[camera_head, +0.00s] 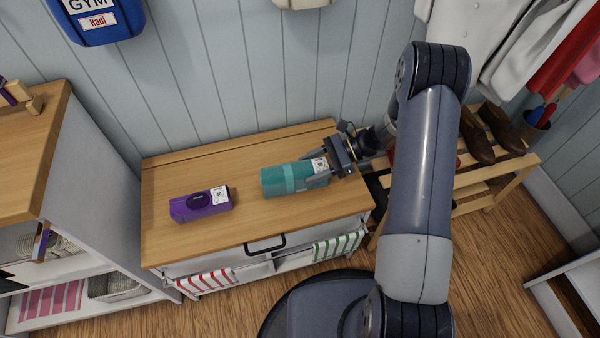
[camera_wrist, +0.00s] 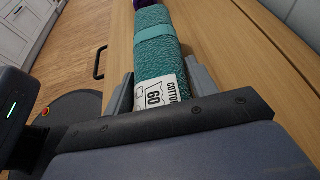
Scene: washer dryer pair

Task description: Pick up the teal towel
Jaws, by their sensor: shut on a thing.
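The teal towel (camera_head: 288,180) is a rolled bundle with a lighter band, lying on the wooden cabinet top (camera_head: 235,233). A white label (camera_wrist: 160,93) reading "COTTON 60" shows on its near end in the wrist view. My gripper (camera_head: 318,172) reaches in from the right and is shut on the towel's right end, with one finger on each side. In the wrist view the towel (camera_wrist: 157,45) runs away from between the fingers. I cannot tell any gap between the towel and the cabinet top.
A purple packet (camera_head: 200,204) lies left of the towel on the cabinet top. A shoe rack (camera_head: 510,172) with brown shoes stands at the right, below hanging clothes. A wooden-topped shelf unit (camera_head: 30,130) stands at the left. The cabinet's front has a dark handle (camera_head: 264,244).

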